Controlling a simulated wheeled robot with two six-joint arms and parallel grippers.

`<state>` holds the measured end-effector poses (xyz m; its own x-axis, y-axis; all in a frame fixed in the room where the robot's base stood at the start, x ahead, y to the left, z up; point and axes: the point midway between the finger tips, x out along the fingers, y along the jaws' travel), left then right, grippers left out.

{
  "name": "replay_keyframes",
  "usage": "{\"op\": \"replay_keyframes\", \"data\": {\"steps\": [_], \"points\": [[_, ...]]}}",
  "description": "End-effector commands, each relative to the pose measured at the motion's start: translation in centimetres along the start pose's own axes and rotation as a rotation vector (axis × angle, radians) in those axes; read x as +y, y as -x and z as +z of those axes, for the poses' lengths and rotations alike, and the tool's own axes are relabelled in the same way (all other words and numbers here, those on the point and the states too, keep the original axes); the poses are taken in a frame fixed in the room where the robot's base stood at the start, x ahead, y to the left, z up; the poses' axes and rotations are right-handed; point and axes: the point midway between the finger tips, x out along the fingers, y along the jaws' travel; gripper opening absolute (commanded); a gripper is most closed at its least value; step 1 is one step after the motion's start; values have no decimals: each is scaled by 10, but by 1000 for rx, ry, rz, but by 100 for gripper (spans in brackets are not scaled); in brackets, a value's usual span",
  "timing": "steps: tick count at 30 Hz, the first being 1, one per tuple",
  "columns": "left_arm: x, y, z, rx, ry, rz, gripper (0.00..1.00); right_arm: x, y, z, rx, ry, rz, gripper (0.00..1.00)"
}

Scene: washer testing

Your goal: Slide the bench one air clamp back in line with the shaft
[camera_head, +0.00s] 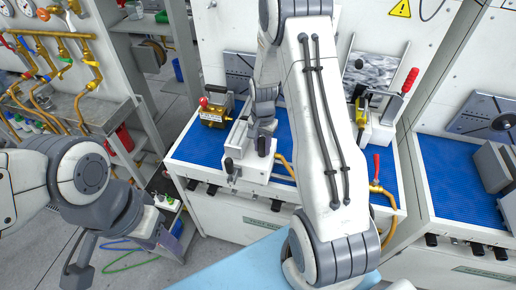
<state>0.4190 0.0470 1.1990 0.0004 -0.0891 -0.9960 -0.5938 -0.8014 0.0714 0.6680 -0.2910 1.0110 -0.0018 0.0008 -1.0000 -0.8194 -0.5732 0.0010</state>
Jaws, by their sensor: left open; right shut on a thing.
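The bench one air clamp appears to be the white block assembly (246,172) with a black handle on the blue-matted bench (204,146), left of centre in the head view. My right gripper (262,143) reaches down over it and is shut on part of it. My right arm hides much of the bench behind, and the exact grip is small and partly hidden. I cannot pick out the shaft or tell whether the clamp lines up with it. My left gripper (112,248) is open and empty, low at the left, away from the bench.
A red-handled clamp (408,82) and a red-levered brass valve (376,178) are right of my arm. Another blue-matted bench (450,190) is at the right. Pipes and shelving fill the left.

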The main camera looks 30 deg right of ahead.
Motion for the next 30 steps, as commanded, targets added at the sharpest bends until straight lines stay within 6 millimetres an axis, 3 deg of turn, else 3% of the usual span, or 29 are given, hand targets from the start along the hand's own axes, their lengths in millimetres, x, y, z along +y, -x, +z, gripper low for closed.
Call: {"op": "replay_keyframes", "data": {"steps": [8, 9, 11, 23, 30], "points": [[0, 0, 0, 0, 0, 0, 50, -5, 2, 0, 5, 5, -6, 0], [0, 0, 0, 0, 0, 0, 50, -6, 2, 0, 5, 5, -7, 41], [0, 0, 0, 0, 0, 0, 50, -6, 2, 0, 5, 5, -7, 63], [0, -2, 0, 0, 0, 0, 50, -2, 5, -1, 4, 2, -4, 63], [-1, -14, 1, 0, 2, 0, 50, -4, 45, -2, 9, 3, -9, 63]]}}
